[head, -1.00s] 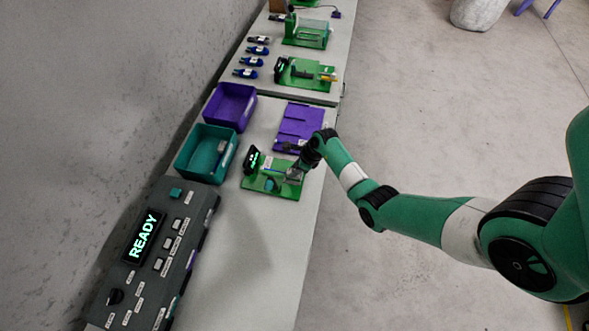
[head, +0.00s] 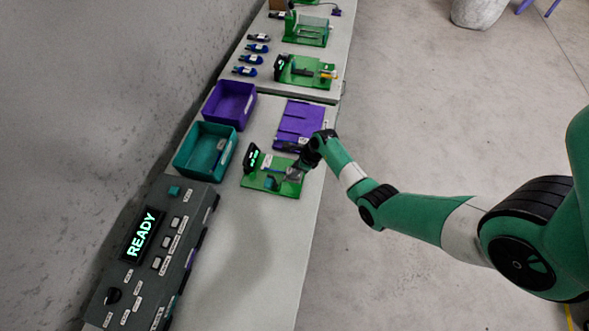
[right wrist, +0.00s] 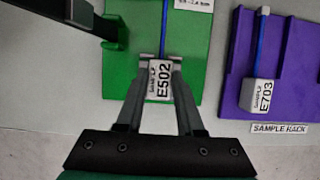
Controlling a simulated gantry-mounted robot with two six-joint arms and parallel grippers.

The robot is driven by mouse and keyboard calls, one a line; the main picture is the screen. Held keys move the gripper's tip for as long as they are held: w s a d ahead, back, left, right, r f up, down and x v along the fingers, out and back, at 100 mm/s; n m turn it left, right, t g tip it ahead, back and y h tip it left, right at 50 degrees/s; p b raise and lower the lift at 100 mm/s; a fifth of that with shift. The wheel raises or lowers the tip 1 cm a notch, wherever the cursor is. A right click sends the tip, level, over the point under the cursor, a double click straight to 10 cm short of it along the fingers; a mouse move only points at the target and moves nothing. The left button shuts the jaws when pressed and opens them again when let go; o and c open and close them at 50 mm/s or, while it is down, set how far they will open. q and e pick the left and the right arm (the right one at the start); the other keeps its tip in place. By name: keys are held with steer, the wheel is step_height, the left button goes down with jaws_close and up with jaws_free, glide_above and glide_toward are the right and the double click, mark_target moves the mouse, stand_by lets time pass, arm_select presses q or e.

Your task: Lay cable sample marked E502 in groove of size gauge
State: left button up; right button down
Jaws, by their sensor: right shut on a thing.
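The cable sample marked E502 has a pale labelled block (right wrist: 160,82) and a blue cable running up from it in the right wrist view. My right gripper (right wrist: 160,66) is shut on that block, with a finger on each side. The blue cable (right wrist: 164,35) lies over the green plate of the size gauge (right wrist: 124,80); whether it sits in the groove I cannot tell. In the head view my right gripper (head: 297,172) is at the right side of the size gauge (head: 285,189), partly hiding it. My left gripper is not in view.
The purple sample rack (right wrist: 234,70) stands right of the gauge, holding a sample marked E703 (right wrist: 262,95). Teal (head: 190,165) and purple (head: 213,108) bins line the wall side. A control panel (head: 120,280) reads READY. Bare table lies nearer than the gauge.

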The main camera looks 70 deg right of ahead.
steer(key=shift+f, duration=0.1)
steer(key=shift+c, duration=2.2)
jaws_free()
step_height(320, 180, up, 8)
steer(key=p, duration=0.8)
steer(key=shift+p, duration=0.4)
